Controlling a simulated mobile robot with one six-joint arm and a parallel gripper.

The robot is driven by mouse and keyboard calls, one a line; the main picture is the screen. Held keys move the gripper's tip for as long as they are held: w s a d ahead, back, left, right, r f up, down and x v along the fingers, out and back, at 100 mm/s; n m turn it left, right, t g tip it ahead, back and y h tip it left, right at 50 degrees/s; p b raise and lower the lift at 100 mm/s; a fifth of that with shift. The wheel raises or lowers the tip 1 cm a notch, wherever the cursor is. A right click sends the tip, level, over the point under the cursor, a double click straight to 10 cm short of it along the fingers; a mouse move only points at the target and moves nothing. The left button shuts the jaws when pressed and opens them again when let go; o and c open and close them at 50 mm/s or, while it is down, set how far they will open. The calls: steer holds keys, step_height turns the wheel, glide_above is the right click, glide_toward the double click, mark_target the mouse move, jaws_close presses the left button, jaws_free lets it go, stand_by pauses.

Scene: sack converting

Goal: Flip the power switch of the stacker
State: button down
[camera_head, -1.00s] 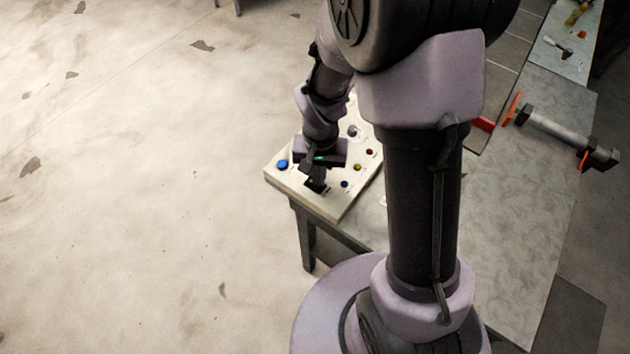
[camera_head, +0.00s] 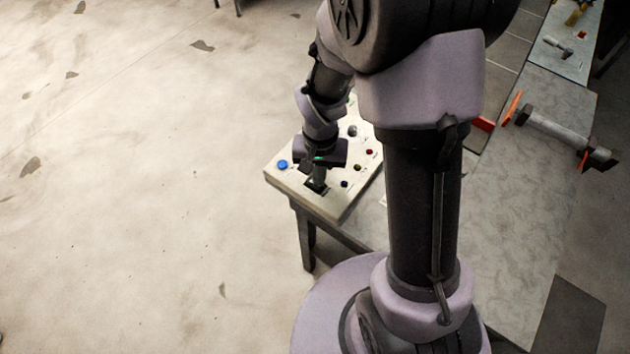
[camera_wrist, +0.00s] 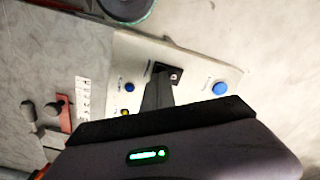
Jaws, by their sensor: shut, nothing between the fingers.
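A pale control panel (camera_head: 340,206) lies on the corner of a bench, with its buttons facing up. A black switch plate with a small light-coloured lever (camera_wrist: 174,76) sits on the panel; the dark plate (camera_head: 312,186) also shows in the head view. My gripper (camera_head: 317,181) is shut and empty, pointing down at the plate. In the wrist view its fingertips (camera_wrist: 160,80) overlap the plate's lower left part, beside the lever. Whether they touch it I cannot tell. The fingers hide part of the plate, and the panel lettering is too small to read.
A large blue button (camera_wrist: 219,88) is right of the switch in the wrist view; a small blue button (camera_wrist: 129,87) and a yellow one (camera_wrist: 126,113) are left. A red button (camera_head: 369,152) is farther back. A metal roller (camera_head: 555,130) lies on the bench.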

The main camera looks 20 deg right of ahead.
steer(key=shift+f+b, duration=0.85)
steer(key=shift+f, duration=0.05)
stand_by(0.5)
steer(key=shift+r, duration=0.1)
step_height(320, 180, up, 7)
steer(key=p, duration=0.5)
steer(key=s+a+r+t+y+b, duration=0.1)
steer(key=s+a+r+t+b, duration=0.1)
steer(key=s+b, duration=0.4)
steer(key=s+a+r+t+y+b, duration=0.1)
steer(key=s+b, duration=0.5)
steer(key=b, duration=0.6)
steer(key=a+r+t, duration=0.1)
steer(key=t, duration=0.1)
steer(key=shift+s+r+t, duration=0.25)
steer(key=shift+s+t, duration=0.15)
